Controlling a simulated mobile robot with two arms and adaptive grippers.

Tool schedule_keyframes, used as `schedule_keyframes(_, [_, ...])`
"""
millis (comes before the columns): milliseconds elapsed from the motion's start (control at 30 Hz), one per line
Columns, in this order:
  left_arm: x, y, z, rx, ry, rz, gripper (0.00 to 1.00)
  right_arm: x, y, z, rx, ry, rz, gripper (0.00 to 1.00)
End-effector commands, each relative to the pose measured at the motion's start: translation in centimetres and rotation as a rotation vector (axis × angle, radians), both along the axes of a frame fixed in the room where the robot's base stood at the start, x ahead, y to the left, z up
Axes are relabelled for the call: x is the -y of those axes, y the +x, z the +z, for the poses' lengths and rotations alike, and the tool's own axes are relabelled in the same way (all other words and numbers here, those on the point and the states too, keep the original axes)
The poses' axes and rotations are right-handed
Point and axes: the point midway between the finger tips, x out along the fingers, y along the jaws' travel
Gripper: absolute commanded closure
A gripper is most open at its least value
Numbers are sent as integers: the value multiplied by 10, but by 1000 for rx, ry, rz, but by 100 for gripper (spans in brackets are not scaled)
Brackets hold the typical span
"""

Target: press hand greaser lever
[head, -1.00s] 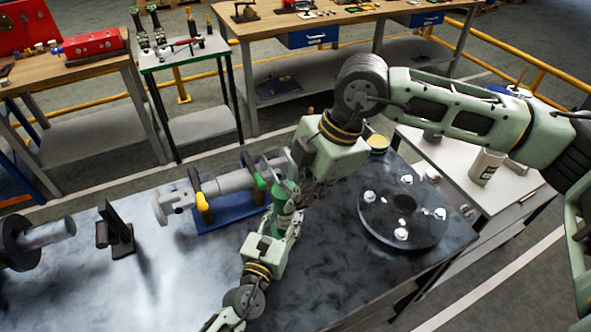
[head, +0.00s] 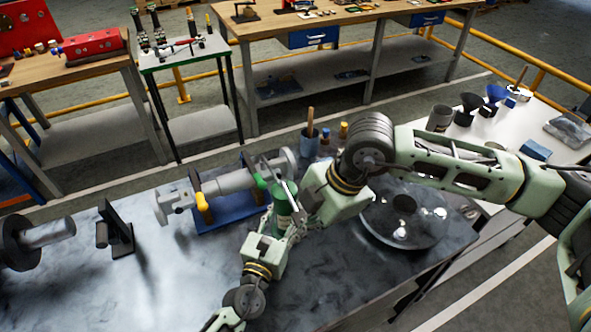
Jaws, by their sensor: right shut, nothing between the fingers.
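The hand greaser (head: 284,203) is a green cylinder, upright above the dark bench top near the right end of the grey pump shaft assembly. My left gripper (head: 281,222) comes up from below, with its fingers around the lower part of the greaser. My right gripper (head: 298,229) is shut and empty, low beside the greaser's right side. Its wrist comes in from the upper right. The greaser's lever is not clearly visible among the fingers, and I cannot tell whether the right gripper touches it.
The grey shaft assembly (head: 228,183) lies on a blue stand (head: 232,211). A round dark flange (head: 413,232) is right of my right wrist. A cup with a wooden handle (head: 309,143) and small bottles stand behind.

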Motion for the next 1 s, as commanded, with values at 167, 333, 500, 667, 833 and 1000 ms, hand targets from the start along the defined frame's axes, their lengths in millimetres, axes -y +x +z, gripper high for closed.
schedule_keyframes(167, [0,0,1,2,-1,0,100,1,0,-2,0,-2,-1,100])
schedule_keyframes(333, [0,0,1,3,-1,0,100,1,0,-1,0,-2,-1,100])
schedule_keyframes(500, [0,0,1,3,-1,0,100,1,0,0,1,-2,-1,100])
schedule_keyframes(667, [0,0,1,2,-2,0,100,2,-2,18,3,1,0,100])
schedule_keyframes(833, [0,0,1,3,-1,0,100,11,-12,51,3,0,-2,100])
schedule_keyframes(1000, [0,0,1,1,-2,1,100,30,-27,82,3,-1,-2,100])
